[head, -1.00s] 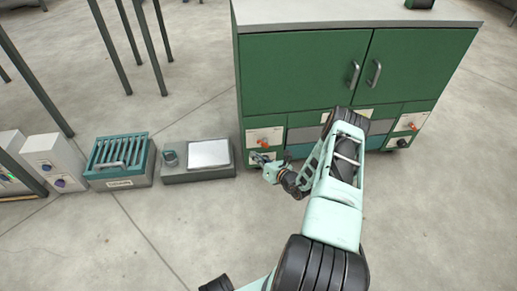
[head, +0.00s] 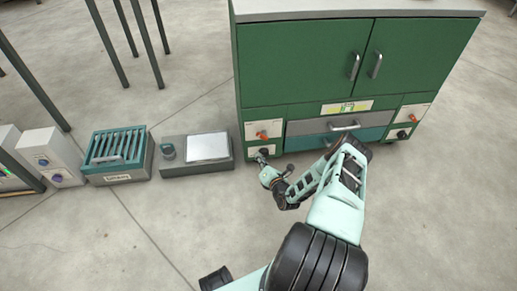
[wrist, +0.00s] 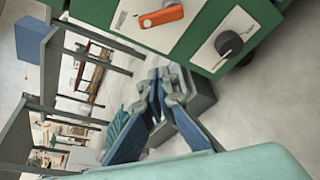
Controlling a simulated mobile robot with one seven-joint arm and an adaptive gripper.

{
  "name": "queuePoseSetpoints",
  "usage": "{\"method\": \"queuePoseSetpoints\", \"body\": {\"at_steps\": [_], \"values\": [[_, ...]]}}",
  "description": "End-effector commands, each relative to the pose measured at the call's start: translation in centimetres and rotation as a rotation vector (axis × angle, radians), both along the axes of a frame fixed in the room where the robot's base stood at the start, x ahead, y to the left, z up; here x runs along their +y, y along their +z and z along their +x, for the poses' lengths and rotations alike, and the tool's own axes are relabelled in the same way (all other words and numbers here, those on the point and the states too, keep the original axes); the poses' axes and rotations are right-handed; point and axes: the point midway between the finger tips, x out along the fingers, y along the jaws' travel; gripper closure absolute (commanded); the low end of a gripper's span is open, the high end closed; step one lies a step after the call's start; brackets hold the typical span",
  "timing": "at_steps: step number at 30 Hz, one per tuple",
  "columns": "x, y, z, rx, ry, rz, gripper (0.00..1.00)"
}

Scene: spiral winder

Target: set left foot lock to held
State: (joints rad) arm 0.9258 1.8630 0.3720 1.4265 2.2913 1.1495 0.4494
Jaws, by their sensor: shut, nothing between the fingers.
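The left foot lock appears to be the black round knob (wrist: 228,43) on a white plate at the cabinet's lower left corner. In the head view the knob (head: 264,152) is small and partly behind my gripper (head: 262,160); its setting cannot be read. In the wrist view my gripper (wrist: 165,78) is shut and empty, its fingertips together, left of and below the knob. A gap shows between them in that picture. An orange switch handle (wrist: 161,15) sits on a white plate above the knob, also visible in the head view (head: 262,135).
The green cabinet (head: 300,65) has a grey drawer (head: 305,127) with a bar handle and a matching orange switch (head: 412,117) and knob (head: 402,134) at right. A scale (head: 205,147) and slatted teal crate (head: 117,150) stand left.

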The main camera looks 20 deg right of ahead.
Motion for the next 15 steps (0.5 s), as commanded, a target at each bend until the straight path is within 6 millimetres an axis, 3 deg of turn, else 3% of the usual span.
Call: {"method": "queuePoseSetpoints", "body": {"at_steps": [13,15], "values": [[-0.3,-2.5,8.7,-0.003,0.003,-0.004,1.00],[-0.9,-1.8,9.2,-0.002,0.000,-0.004,1.00]]}}
